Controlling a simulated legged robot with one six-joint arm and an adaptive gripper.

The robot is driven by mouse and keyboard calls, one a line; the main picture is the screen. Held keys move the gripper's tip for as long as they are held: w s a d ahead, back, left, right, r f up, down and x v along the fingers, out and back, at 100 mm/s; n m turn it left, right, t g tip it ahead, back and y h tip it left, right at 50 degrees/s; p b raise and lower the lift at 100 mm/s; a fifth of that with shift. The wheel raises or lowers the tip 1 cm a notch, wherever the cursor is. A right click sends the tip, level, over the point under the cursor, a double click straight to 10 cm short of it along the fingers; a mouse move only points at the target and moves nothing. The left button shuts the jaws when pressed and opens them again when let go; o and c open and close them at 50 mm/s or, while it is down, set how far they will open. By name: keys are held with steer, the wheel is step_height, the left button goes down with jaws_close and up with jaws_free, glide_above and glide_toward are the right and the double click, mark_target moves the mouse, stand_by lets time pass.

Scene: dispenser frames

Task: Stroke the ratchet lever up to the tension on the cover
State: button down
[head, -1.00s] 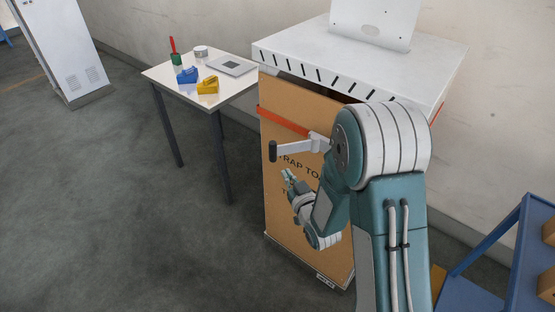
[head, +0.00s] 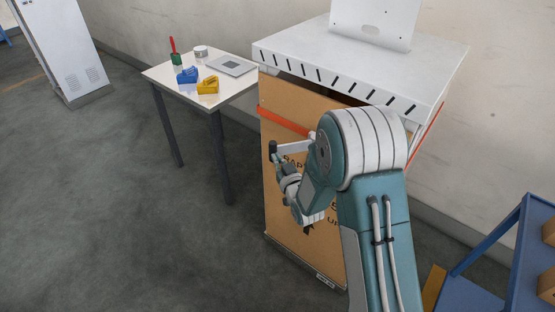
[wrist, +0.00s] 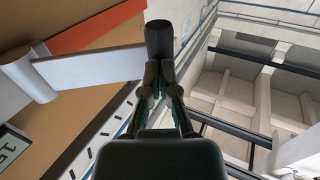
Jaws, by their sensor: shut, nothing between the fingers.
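The ratchet lever (head: 292,147) is a pale grey bar that sticks out to the left from the front of the cardboard cover. It ends in a dark grip (head: 272,149). In the wrist view the lever (wrist: 90,69) runs from a pale cylinder at left to the dark grip (wrist: 160,41). My gripper (wrist: 158,76) is shut and empty, its fingertips just under the grip; I cannot tell whether they touch. In the head view my gripper (head: 280,163) is partly hidden by my arm.
A digital display (wrist: 13,148) shows partly at the wrist view's left edge. A slotted white top (head: 360,60) overhangs the cover. A small table (head: 160,73) with tools stands at left, a blue rack (head: 480,275) at lower right. The floor at left is clear.

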steer(key=shift+w+a+m+t+h, duration=0.35)
steer(key=shift+w+m+h, duration=0.3)
steer(key=shift+h, duration=0.25)
steer(key=shift+w+a+m+t+h, duration=0.25)
steer(key=shift+w+a+m+h, duration=0.25)
steer(key=shift+h, duration=0.4)
steer(key=w+m+h, duration=0.1)
steer(key=w+h, duration=0.1)
steer(key=w+m+h, duration=0.1)
steer(key=m+h, duration=0.1)
steer(key=h, duration=0.1)
steer(key=shift+w+a, duration=0.2)
steer(key=shift+w, duration=0.15)
steer(key=shift+w+d+m+h, duration=0.1)
steer(key=shift+w+m+h, duration=0.2)
steer(key=shift+w+m, duration=0.05)
steer(key=shift+w+d+r, duration=0.1)
steer(key=shift+w+d, duration=0.1)
steer(key=shift+w, duration=1.15)
steer(key=shift+r, duration=0.1)
